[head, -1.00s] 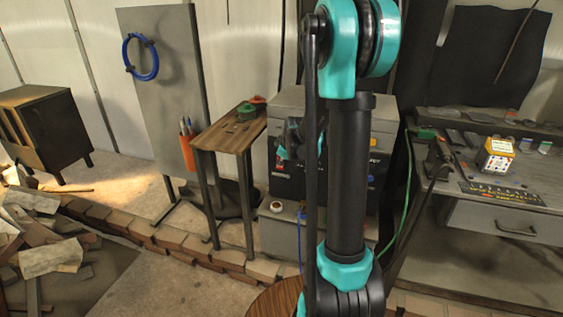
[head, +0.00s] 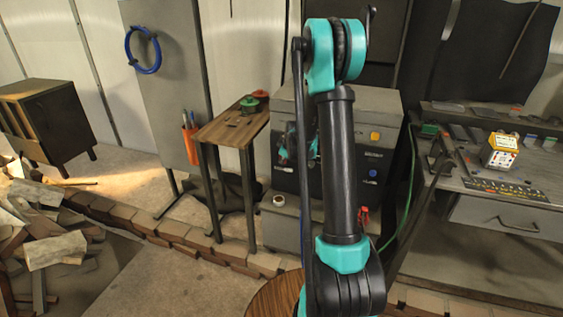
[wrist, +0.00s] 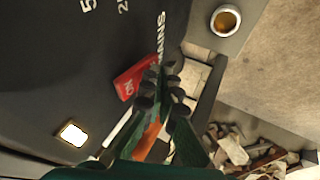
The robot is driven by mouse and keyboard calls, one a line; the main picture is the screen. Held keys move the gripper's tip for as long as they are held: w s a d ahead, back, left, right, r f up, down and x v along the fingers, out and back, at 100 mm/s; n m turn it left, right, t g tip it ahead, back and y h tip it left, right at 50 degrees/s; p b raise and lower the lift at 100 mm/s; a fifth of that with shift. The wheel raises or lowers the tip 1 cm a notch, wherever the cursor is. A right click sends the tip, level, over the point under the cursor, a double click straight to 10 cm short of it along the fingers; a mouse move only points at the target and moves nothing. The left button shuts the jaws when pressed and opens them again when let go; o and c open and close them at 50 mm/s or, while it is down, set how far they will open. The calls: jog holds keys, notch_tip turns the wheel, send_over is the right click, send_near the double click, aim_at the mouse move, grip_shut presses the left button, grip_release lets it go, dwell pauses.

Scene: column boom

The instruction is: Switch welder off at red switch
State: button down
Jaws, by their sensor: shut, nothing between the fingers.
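The welder (head: 372,150) is a grey box with a dark front panel, partly hidden behind my arm in the head view. In the wrist view its dark panel (wrist: 85,60) fills the left side, with white lettering partly reading "MAINS". The red switch (wrist: 133,78) sits on this panel and bears the letters ON, seen turned over. My gripper (wrist: 166,76) is shut and empty, its fingertips just right of the red switch and overlapping its edge; I cannot tell whether they touch. In the head view my gripper (head: 287,148) shows dimly before the panel's left part.
A small wooden table (head: 232,126) stands left of the welder. A workbench (head: 500,205) with a yellow-and-white box (head: 501,151) is at right. A green cable (head: 408,200) hangs between. A low brick edging (head: 190,238) crosses the floor. A lit white rectangle (wrist: 72,133) is on the panel.

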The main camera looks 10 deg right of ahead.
dwell(0.3)
jog(key=shift+w+d+f+t, duration=0.15)
jog(key=shift+w+f+t, duration=0.1)
jog(key=shift+t, duration=0.25)
jog(key=shift+r, duration=0.85)
